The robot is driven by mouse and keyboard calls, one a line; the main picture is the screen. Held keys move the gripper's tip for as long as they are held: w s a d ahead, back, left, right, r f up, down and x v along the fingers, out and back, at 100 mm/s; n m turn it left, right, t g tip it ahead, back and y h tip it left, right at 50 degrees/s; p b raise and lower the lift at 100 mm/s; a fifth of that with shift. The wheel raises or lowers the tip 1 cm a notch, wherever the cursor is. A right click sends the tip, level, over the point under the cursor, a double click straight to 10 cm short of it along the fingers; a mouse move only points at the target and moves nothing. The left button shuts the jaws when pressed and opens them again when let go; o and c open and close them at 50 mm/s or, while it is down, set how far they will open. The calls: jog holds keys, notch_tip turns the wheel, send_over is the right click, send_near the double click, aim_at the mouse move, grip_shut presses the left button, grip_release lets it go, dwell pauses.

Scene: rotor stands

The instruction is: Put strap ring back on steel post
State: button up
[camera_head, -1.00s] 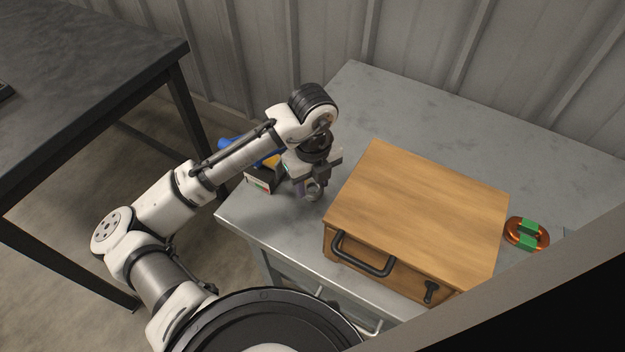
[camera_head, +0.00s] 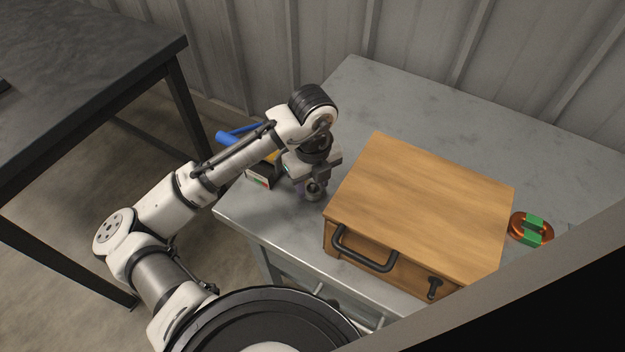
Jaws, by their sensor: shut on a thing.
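My gripper (camera_head: 313,188) points down over the left part of the grey table, just left of the wooden case. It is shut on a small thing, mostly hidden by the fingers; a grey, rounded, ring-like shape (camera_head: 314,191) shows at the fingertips. I cannot tell for certain what it is. A copper-coloured ring with green straps (camera_head: 531,228) lies on the table at the right, beside the case and well away from my gripper. I cannot make out a steel post clearly; the area under the gripper is partly hidden.
The large wooden case (camera_head: 425,195) with black handle fills the middle of the grey table (camera_head: 440,110). A small dark box with a pale label (camera_head: 262,180) and a blue thing (camera_head: 235,134) stand behind my arm. The table's back is clear. A dark table (camera_head: 80,80) stands left.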

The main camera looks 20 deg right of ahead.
jog(key=o, duration=1)
jog(key=shift+o, duration=0.3)
jog(key=o, duration=0.4)
jog(key=shift+r+p, duration=3.6)
jog(key=shift+r, duration=0.95)
